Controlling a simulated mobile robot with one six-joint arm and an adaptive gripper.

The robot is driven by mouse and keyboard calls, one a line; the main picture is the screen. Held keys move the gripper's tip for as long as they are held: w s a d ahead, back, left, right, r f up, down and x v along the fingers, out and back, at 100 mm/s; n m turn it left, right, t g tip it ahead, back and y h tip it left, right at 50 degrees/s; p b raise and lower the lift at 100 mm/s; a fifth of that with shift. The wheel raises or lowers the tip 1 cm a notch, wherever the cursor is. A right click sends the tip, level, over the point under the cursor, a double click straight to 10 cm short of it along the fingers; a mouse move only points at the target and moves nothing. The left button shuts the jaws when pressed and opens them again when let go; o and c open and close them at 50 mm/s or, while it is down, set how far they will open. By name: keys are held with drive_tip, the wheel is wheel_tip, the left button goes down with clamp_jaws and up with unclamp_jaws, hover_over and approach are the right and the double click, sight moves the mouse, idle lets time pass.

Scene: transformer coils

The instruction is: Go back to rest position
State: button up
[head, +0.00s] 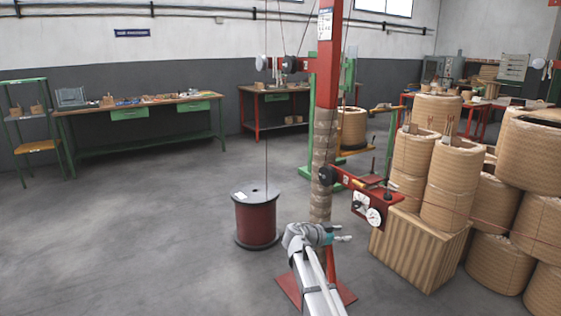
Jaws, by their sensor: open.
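My gripper (343,233) shows in the head view at the end of my arm, low and right of the middle. Its fingers are spread and point to the right, with nothing visible between them. It appears in front of the lower part of a red post (328,60). A red bracket with dials (372,205) sticks out from the post just above and right of my gripper. My arm reaches up from the bottom edge and hides part of the post's red base plate.
A dark red cable spool (256,220) stands on the floor left of my gripper. Wound coils (455,165) are stacked at the right, some on a wooden crate (415,250). A workbench (140,103) lines the back wall. The floor at the left is clear.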

drive_tip(key=s+d+f+n+g+y, duration=0.1)
drive_tip(key=s+f+n+g+y, duration=0.15)
drive_tip(key=s+f, duration=0.4)
drive_tip(key=s+f+n+g+y, duration=0.2)
drive_tip(key=s+f+n+y, duration=0.2)
drive_tip(key=s, duration=0.5)
drive_tip(key=s+a+f+n+g+y, duration=0.1)
drive_tip(key=s+a+f+n+y, duration=0.1)
drive_tip(key=s+a+n+y, duration=0.3)
drive_tip(key=s+a+f+n+g+y, duration=0.1)
drive_tip(key=s+f+n+y, duration=0.15)
drive_tip(key=s, duration=0.45)
wheel_tip(320, 180, up, 30)
drive_tip(key=p, duration=2.8)
drive_tip(key=shift+f+p, duration=0.15)
drive_tip(key=shift+p, duration=0.25)
